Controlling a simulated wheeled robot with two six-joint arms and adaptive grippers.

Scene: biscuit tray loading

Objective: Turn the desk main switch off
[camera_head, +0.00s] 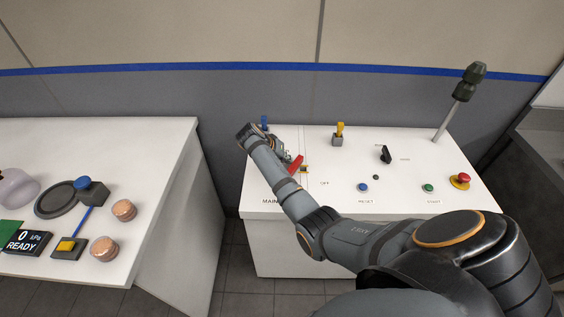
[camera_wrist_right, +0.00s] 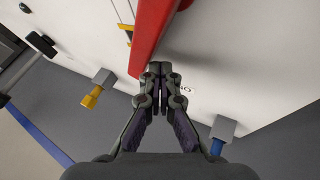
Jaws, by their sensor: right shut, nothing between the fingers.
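The red main switch lever (camera_head: 295,164) stands on the left part of the white control desk (camera_head: 345,195), partly hidden behind my right arm. An OFF label is to its right and a MAIN label at the front, partly covered. My right gripper (camera_head: 287,154) is low over the desk beside the lever. In the right wrist view the gripper (camera_wrist_right: 160,72) is shut and empty, with its fingertips at the near end of the red lever (camera_wrist_right: 155,35). I cannot tell whether they touch. A small label, seemingly ON, shows beside the fingers. My left gripper is out of view.
A yellow toggle (camera_head: 339,131), a blue toggle (camera_head: 264,121), a black knob (camera_head: 385,154), a red emergency button (camera_head: 461,180) and a tall dark-headed stick (camera_head: 458,100) stand on the desk. A second white table (camera_head: 150,150) is at left, across a gap.

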